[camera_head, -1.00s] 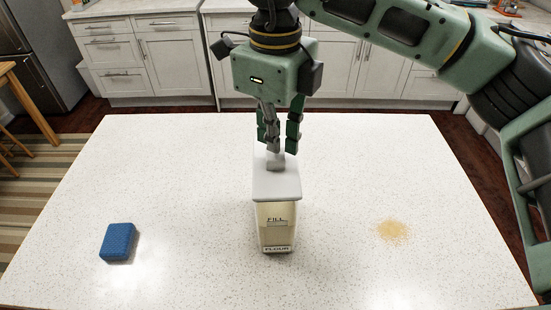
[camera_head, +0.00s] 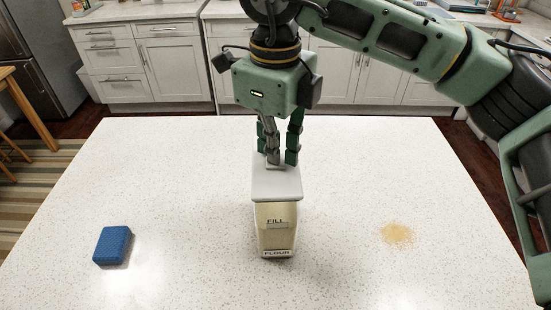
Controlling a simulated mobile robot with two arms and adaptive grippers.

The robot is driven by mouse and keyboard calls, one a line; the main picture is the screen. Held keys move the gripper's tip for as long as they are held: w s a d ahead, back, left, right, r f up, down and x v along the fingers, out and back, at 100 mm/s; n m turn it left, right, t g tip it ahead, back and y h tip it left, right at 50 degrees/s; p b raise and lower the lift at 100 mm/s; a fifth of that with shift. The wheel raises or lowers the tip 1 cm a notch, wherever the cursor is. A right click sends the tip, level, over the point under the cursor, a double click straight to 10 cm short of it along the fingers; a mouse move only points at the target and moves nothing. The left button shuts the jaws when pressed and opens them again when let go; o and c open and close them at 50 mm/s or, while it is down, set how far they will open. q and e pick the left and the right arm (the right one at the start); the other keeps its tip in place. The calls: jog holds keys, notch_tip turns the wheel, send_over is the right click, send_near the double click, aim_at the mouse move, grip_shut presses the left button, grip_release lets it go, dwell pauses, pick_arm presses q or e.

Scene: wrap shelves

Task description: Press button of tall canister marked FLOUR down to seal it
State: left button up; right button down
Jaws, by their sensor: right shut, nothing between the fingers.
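The tall canister (camera_head: 276,228) marked FLOUR stands upright on the white counter, with clear walls, a FILL line and pale flour inside. Its grey-white lid (camera_head: 276,187) is on top. The lid's button is mostly hidden under my fingers; only a low grey part shows at the lid's rear. My right gripper (camera_head: 279,160) points straight down over the rear half of the lid, its fingertips at the button and seemingly touching it. It is shut with nothing held. My left gripper is out of view.
A blue sponge (camera_head: 113,245) lies on the counter (camera_head: 190,190) at the left. A patch of tan crumbs or powder (camera_head: 397,234) lies at the right. The counter around the canister is clear. White cabinets (camera_head: 175,65) stand behind.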

jog(key=shift+f, duration=0.45)
jog(key=shift+r+p, duration=2.25)
jog(key=shift+r, duration=1.7)
